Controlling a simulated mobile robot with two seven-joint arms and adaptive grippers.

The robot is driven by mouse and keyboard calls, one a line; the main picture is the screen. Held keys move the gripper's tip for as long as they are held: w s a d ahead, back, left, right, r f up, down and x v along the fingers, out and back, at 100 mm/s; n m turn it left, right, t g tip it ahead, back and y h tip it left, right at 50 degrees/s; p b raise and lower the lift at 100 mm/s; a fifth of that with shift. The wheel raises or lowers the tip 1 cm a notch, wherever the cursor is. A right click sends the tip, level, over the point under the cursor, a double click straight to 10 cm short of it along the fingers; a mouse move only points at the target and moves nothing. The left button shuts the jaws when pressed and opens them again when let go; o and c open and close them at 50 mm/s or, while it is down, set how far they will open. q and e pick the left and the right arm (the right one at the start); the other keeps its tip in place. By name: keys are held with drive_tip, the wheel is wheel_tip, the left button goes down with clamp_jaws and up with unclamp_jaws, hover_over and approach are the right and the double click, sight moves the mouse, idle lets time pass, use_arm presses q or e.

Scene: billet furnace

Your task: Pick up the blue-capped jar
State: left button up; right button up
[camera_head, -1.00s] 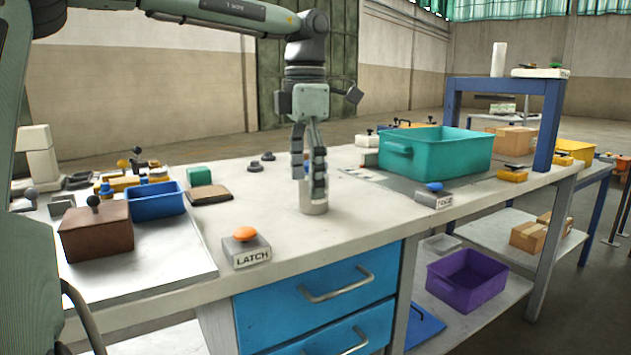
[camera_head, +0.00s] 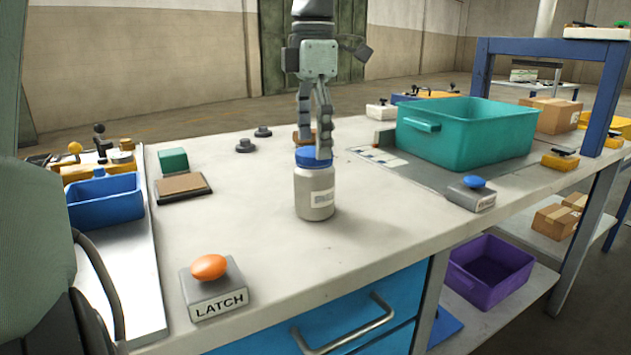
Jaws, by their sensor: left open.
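The blue-capped jar (camera_head: 314,193) stands upright on the workbench in the head view. It has a pale grey body, a small white label and a blue cap (camera_head: 309,157). My left gripper (camera_head: 314,140) points down at the cap, its fingers apart. One finger overlaps the right part of the cap in the picture; I cannot tell whether it touches. The jar stands on the bench top. My right gripper is not in view.
An orange LATCH button box (camera_head: 212,289) stands at the front edge. A teal bin (camera_head: 470,145) and a blue-button box (camera_head: 471,196) are to the right. A blue bin (camera_head: 105,202) and a green block (camera_head: 173,160) are to the left. The bench around the jar is clear.

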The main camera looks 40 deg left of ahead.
sight(315, 180)
use_arm(q)
drive_tip(key=f, duration=0.7)
drive_tip(key=shift+s+d+f, duration=0.1)
drive_tip(key=shift+d+f, duration=0.15)
drive_tip(key=shift+f, duration=0.05)
drive_tip(key=shift+c, duration=0.3)
drive_tip(key=c, duration=1.3)
drive_tip(key=shift+r, duration=0.1)
